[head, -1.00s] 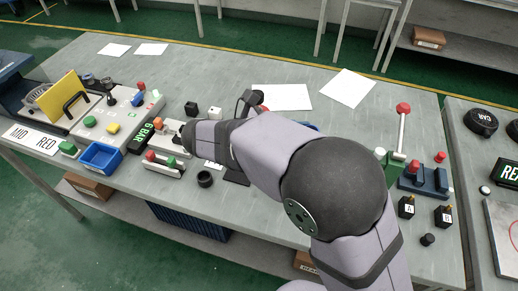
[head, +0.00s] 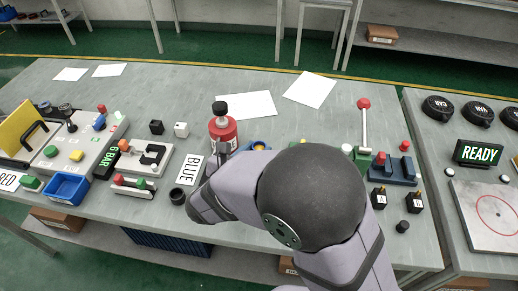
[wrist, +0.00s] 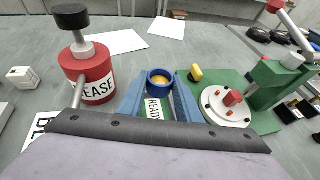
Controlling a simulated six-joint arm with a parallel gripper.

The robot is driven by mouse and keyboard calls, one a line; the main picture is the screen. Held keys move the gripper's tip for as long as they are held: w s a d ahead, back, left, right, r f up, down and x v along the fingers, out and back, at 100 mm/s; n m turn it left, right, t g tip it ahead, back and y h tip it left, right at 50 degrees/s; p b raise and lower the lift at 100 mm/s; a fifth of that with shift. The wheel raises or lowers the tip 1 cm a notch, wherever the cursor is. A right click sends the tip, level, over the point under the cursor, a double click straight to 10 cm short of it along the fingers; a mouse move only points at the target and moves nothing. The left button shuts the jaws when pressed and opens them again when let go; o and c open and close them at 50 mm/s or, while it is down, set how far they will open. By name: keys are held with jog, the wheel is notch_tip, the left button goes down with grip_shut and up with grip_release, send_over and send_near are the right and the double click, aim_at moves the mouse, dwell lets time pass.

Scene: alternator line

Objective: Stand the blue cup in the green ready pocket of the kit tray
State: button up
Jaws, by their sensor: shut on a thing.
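The blue cup (wrist: 160,73) shows upright in the wrist view, with orange-yellow inside. My gripper (wrist: 161,84) is shut on it, with one blue finger on each side. A green patch with a white READY label (wrist: 153,108) shows between the fingers, on the near side of the cup. Whether the cup's base touches anything is hidden. In the head view my arm covers the gripper, and only a bit of the cup (head: 258,146) shows above the arm.
A red bottle (wrist: 88,74) with a black cap stands left of the gripper. On the right are a green fixture (wrist: 262,118) with a white disc (wrist: 226,108), a yellow part (wrist: 196,73) and a lever post. White papers (head: 245,104) lie on clear bench behind.

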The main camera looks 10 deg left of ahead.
jog(key=shift+f, duration=0.2)
jog(key=shift+f+b, duration=2.65)
jog(key=shift+f, duration=0.3)
jog(key=shift+f, duration=0.2)
jog(key=o, duration=1.1)
jog(key=shift+s, duration=0.15)
jog(key=shift+s+a+r, duration=0.1)
jog(key=shift+s+a, duration=0.1)
jog(key=shift+o, duration=0.5)
jog(key=b+v, duration=0.1)
jog(key=v, duration=0.5)
jog(key=shift+s+r, duration=0.2)
jog(key=shift+s, duration=0.1)
